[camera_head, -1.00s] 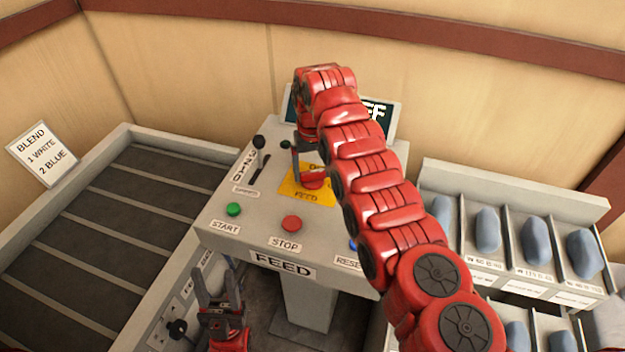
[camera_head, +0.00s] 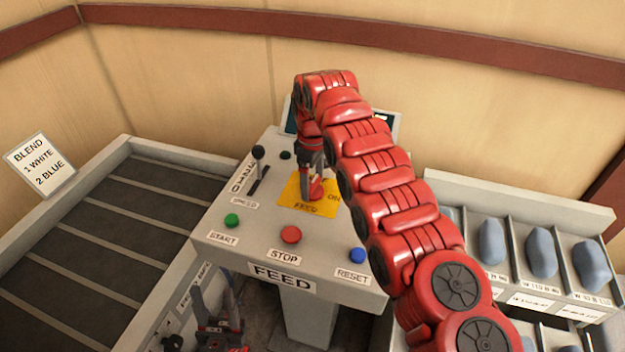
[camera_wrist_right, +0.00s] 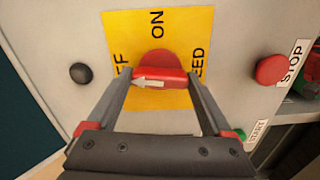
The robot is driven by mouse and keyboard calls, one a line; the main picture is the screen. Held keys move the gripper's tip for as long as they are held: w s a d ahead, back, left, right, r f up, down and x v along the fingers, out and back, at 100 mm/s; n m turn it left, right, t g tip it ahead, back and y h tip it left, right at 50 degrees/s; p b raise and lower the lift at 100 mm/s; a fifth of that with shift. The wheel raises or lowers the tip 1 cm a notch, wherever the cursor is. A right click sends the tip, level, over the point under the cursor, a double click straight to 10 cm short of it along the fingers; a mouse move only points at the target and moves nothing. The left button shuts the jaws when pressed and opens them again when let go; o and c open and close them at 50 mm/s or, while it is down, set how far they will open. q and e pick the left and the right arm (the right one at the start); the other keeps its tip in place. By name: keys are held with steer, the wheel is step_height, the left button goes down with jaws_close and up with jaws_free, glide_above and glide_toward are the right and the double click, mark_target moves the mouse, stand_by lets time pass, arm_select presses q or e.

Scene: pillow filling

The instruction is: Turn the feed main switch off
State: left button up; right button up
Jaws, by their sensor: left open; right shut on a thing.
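The feed main switch (camera_head: 317,192) is a red rotary knob on a yellow plate (camera_head: 293,197) marked ON and FEED. In the right wrist view the red knob (camera_wrist_right: 157,63) carries a bar with a white arrow pointing left, toward the side with partly hidden "FF" lettering; ON is at the top. My right gripper (camera_wrist_right: 160,78) has one finger at each end of this bar and is shut on it. In the head view my right gripper (camera_head: 312,190) reaches down onto the knob. My left gripper (camera_head: 214,290) is open and empty, low beside the console's front left.
The console has a green START button (camera_head: 232,220), a red STOP button (camera_head: 290,235), a blue RESET button (camera_head: 357,255) and a black speed lever (camera_head: 258,153). My right arm covers part of the screen (camera_head: 383,118). Bins with blue bundles (camera_head: 541,252) stand at right.

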mark_target(311, 182)
steer(key=shift+n, duration=0.6)
steer(key=shift+r+n, duration=0.1)
steer(key=shift+n, duration=0.2)
steer(key=o, duration=1.1)
steer(key=shift+o, duration=0.2)
steer(key=shift+r, duration=0.25)
step_height(311, 182, up, 2)
steer(key=shift+a+r, duration=0.15)
steer(key=shift+r, duration=0.05)
step_height(311, 182, up, 14)
steer(key=p, duration=1.4)
steer(key=shift+r, duration=0.2)
